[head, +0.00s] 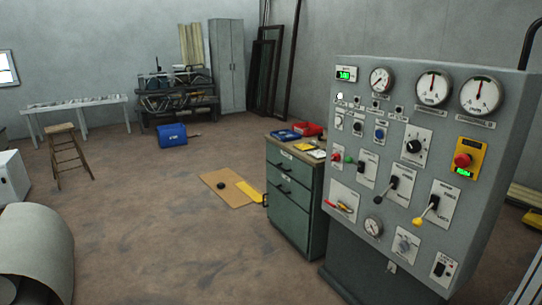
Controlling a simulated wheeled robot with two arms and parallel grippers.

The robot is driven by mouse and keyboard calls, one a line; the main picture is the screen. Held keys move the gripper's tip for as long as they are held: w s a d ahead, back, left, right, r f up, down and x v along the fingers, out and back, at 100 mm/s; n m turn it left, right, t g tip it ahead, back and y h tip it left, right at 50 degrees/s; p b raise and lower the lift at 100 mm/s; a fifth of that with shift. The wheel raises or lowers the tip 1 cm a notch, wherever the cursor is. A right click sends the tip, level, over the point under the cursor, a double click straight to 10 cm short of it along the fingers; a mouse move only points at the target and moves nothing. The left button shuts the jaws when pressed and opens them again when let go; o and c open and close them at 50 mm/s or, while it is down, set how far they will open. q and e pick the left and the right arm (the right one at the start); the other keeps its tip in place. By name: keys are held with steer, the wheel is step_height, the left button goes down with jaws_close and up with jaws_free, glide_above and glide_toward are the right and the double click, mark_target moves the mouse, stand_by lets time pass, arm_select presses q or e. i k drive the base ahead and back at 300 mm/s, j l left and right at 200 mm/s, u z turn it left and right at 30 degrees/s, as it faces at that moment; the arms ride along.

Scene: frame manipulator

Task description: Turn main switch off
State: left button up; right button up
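A grey control panel (345,140) stands at the right, facing left toward the view. It carries several switches, and their labels are too small to read, so I cannot tell which is the main switch. There is a red-handled switch (343,207) at lower left, a black-handled lever (390,186), a yellow-handled lever (427,211), a black rotary knob (413,146), a grey rotary knob (404,243) and a small black switch (440,268) at lower right. A red mushroom button (463,160) sits on a yellow plate. Neither of my grippers is in view.
A green drawer cabinet (290,200) stands close to the panel's left side, with red and blue trays on top. A cardboard sheet (226,187) lies on the floor. A large beige roll (35,245) is at lower left. The middle floor is open.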

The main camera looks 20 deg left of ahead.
mark_target(336, 157)
steer(key=u, duration=0.3)
steer(key=i+j+z, duration=0.2)
steer(key=i+j, duration=0.85)
steer(key=i, duration=0.35)
steer(key=i+j+z, duration=0.15)
steer(key=i+j, duration=1.1)
steer(key=i, duration=0.1)
